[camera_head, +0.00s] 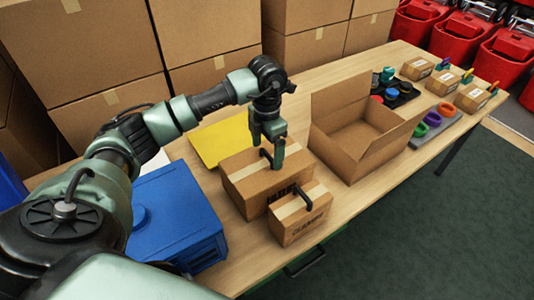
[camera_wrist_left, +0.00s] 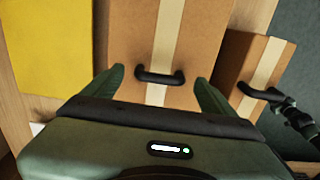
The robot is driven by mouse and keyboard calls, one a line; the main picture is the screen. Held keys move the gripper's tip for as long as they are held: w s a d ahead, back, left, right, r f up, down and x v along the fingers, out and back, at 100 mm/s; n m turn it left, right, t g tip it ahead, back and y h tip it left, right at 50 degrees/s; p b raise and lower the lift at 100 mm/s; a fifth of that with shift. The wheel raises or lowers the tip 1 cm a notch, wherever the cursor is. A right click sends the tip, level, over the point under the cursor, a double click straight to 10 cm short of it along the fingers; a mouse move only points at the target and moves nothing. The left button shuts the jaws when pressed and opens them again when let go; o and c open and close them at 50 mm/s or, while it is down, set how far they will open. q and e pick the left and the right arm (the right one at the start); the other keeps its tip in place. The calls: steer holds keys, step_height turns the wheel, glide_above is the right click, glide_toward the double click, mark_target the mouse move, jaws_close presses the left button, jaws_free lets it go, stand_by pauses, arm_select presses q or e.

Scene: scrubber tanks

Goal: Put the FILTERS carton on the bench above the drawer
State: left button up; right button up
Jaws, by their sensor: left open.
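The FILTERS carton (camera_head: 243,187) is a brown box with a pale tape strip and a black top handle (camera_head: 266,156). It stands on the wooden bench (camera_head: 405,190), behind a smaller carton labelled like CLEANER (camera_head: 290,232). My left gripper (camera_head: 274,150) is open over the FILTERS carton's top. In the left wrist view its fingers (camera_wrist_left: 160,82) are on either side of the black handle (camera_wrist_left: 160,77), apart from it. A dark drawer handle (camera_head: 305,262) shows below the bench's front edge.
A blue box (camera_head: 175,215) stands left of the cartons, and a yellow sheet (camera_head: 222,140) lies behind. An open empty carton (camera_head: 345,155) stands to the right. Small labelled boxes (camera_head: 417,69) and coloured items (camera_head: 420,129) occupy the far end. Stacked cartons (camera_head: 205,30) line the back.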

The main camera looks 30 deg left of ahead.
arm_select(q)
step_height(320, 180, up, 10)
steer(key=b, duration=0.1)
steer(key=shift+r, duration=0.15)
